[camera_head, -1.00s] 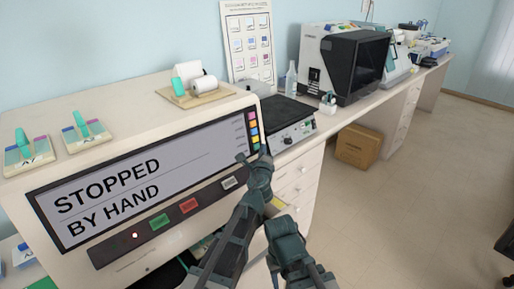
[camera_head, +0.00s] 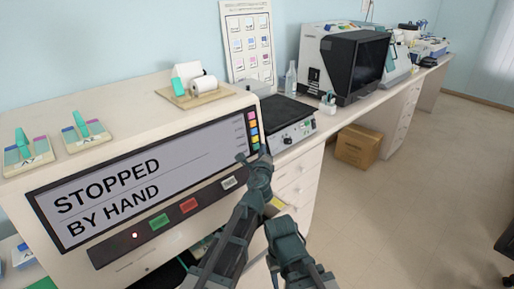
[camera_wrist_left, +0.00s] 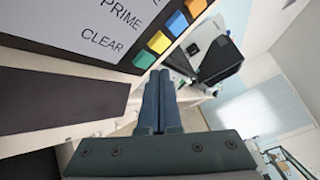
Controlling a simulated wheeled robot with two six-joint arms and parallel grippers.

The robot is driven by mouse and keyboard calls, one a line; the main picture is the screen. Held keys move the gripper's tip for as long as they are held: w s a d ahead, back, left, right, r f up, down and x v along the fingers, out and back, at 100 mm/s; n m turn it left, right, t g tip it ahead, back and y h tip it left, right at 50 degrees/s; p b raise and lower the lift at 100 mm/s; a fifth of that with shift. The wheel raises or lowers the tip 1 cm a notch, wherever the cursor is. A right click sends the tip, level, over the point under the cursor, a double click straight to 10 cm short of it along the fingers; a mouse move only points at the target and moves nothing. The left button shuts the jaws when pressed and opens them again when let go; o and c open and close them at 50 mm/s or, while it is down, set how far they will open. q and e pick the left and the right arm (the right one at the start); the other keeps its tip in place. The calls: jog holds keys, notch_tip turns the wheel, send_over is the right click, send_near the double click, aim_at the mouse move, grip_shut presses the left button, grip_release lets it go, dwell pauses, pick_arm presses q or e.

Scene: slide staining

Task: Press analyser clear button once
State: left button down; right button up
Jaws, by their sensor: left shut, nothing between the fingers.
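The analyser (camera_head: 120,105) is a cream cabinet whose screen (camera_head: 110,185) reads STOPPED BY HAND. A column of coloured buttons runs down the screen's right edge. The lowest, the green clear button (camera_head: 256,147), has the label CLEAR beside it in the left wrist view, where the button (camera_wrist_left: 144,60) is just ahead of the fingertips. My left gripper (camera_head: 263,150) is shut and empty at the lower end of this column. Its fingers (camera_wrist_left: 160,74) lie together close to the green button; I cannot tell whether they touch it.
Green, red and pale buttons (camera_head: 160,220) sit on a dark strip below the screen. Slide holders (camera_head: 86,132) and a paper roll stand (camera_head: 195,93) are on top of the analyser. A balance-like device (camera_head: 290,125) stands to its right. The floor at right is mostly clear.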

pick_arm(q)
jog(key=shift+w+a, duration=0.1)
dwell(0.4)
jog(key=shift+w+a+f, duration=0.1)
jog(key=shift+w+a, duration=0.1)
jog(key=shift+w+a, duration=0.25)
dwell(0.8)
dwell(0.3)
jog(key=shift+s+d, duration=0.5)
jog(key=shift+s, duration=0.05)
